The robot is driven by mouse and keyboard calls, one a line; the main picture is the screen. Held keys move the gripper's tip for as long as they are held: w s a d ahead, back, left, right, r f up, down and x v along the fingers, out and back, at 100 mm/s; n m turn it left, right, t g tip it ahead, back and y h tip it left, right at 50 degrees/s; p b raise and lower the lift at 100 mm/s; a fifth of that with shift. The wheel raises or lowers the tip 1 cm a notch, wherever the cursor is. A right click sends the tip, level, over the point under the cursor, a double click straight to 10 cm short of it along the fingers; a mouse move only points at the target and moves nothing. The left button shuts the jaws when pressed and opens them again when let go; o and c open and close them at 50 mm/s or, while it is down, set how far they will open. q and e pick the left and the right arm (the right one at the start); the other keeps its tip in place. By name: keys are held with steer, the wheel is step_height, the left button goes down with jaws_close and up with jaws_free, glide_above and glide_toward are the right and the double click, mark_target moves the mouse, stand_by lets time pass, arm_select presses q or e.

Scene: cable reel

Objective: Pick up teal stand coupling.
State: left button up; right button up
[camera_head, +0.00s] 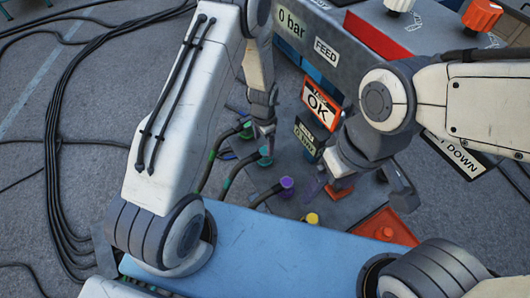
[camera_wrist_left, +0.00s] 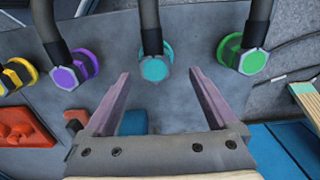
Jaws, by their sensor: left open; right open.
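The teal coupling (camera_wrist_left: 155,68) sits on the end of a dark hose in the left wrist view. It lies between and just beyond the fingertips of my left gripper (camera_wrist_left: 158,78), which is open and apart from it. In the head view the teal coupling (camera_head: 265,161) shows just below my left gripper (camera_head: 264,128), partly hidden by it. My right gripper (camera_head: 372,184) is open and empty, over the panel to the right.
A green coupling (camera_wrist_left: 247,61) and a purple coupling (camera_wrist_left: 69,77) flank the teal one closely, with a yellow coupling (camera_wrist_left: 16,76) further left. An upright panel with an OK sign (camera_head: 319,104) stands behind. Loose black cables (camera_head: 62,130) lie on the floor at left.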

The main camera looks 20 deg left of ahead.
mark_target(264, 150)
arm_select(q)
steer(key=f, duration=0.3)
steer(key=shift+s+d+f+p, duration=0.15)
steer(key=shift+s+f+p, duration=0.2)
steer(key=shift+s+p, duration=0.05)
steer(key=shift+f, duration=0.65)
jaws_close()
steer(key=shift+r, duration=0.15)
